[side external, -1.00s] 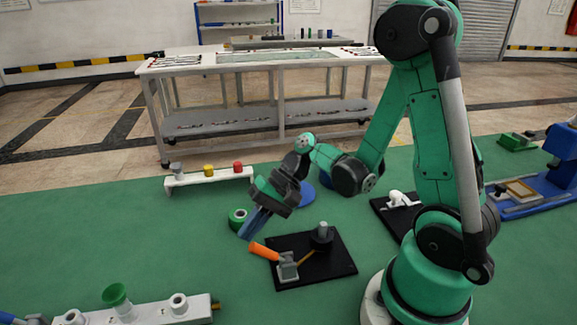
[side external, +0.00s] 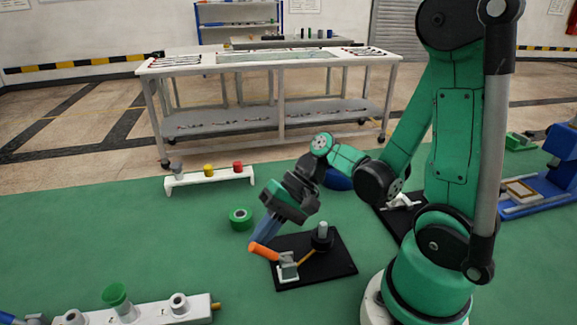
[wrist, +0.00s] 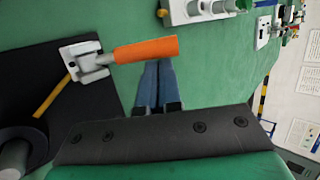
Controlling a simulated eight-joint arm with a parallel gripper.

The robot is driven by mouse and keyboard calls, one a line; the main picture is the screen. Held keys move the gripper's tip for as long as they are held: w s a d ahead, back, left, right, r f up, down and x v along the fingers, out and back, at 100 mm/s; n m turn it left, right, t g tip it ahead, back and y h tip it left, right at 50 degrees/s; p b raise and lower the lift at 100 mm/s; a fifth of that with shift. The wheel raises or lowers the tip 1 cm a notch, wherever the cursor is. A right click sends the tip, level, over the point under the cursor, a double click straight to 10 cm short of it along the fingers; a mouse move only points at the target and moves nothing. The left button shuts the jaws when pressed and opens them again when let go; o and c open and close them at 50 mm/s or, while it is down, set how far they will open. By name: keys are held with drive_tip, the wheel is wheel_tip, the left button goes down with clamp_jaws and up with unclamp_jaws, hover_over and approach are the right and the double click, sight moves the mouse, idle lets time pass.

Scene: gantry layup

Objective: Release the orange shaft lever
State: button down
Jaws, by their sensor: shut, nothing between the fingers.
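The orange shaft lever (side external: 264,251) sticks out to the left from a grey metal bracket (side external: 287,267) on a black base plate (side external: 329,270). In the wrist view the orange handle (wrist: 147,50) lies across the picture just beyond my fingertips. My gripper (side external: 254,238) points down and left, with its blue fingers shut and empty. The fingertips (wrist: 158,62) are close to the handle in both views; I cannot tell whether they touch it. A yellow rod (wrist: 52,95) runs from the bracket toward a black collar with a grey shaft (side external: 323,236).
A green tape roll (side external: 241,219) lies behind and left of the plate. A white rack (side external: 211,178) with coloured pegs stands farther back. A white block (side external: 148,311) with a green funnel is at the front left. Green surface between them is clear.

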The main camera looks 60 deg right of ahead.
drive_tip(key=shift+s+d+r, duration=0.1)
drive_tip(key=shift+s+r, duration=0.15)
drive_tip(key=shift+s, duration=0.3)
drive_tip(key=shift+r, duration=0.15)
drive_tip(key=shift+r, duration=0.7)
